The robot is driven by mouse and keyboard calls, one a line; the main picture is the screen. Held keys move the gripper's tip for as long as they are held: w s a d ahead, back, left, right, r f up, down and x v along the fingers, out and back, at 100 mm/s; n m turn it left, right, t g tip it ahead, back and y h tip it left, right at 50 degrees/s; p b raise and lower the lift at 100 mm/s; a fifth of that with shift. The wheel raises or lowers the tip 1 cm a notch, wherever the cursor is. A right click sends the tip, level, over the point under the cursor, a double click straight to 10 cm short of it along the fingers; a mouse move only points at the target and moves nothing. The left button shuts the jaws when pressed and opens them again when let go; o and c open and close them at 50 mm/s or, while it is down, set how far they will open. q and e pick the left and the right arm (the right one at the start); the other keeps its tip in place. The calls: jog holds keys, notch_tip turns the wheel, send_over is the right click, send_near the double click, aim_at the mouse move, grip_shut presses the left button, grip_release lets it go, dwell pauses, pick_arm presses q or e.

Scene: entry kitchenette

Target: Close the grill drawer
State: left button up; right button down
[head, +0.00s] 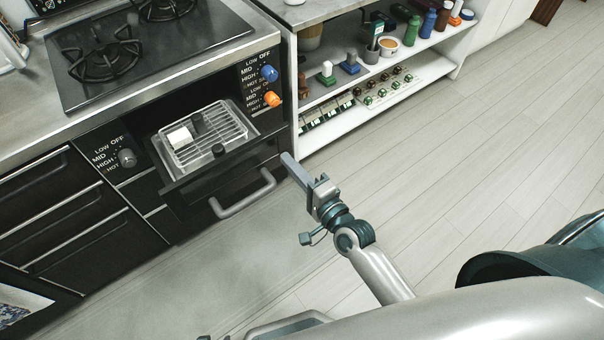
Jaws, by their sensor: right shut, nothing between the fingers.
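The grill drawer (175,196) is pulled out of the black stove front, under the gas hob. A grey bar handle (243,199) runs along the drawer's front. My right gripper (287,160) is shut and empty, just right of the handle and apart from it in the picture. My left gripper is not in view.
The hob (150,50) is above the drawer, with blue (269,73) and orange (271,98) knobs beside it. A white open shelf (385,108) with bottles and small items stands to the right. The wooden floor (440,170) in front is clear.

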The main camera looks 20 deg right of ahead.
jog(key=shift+x, duration=1.05)
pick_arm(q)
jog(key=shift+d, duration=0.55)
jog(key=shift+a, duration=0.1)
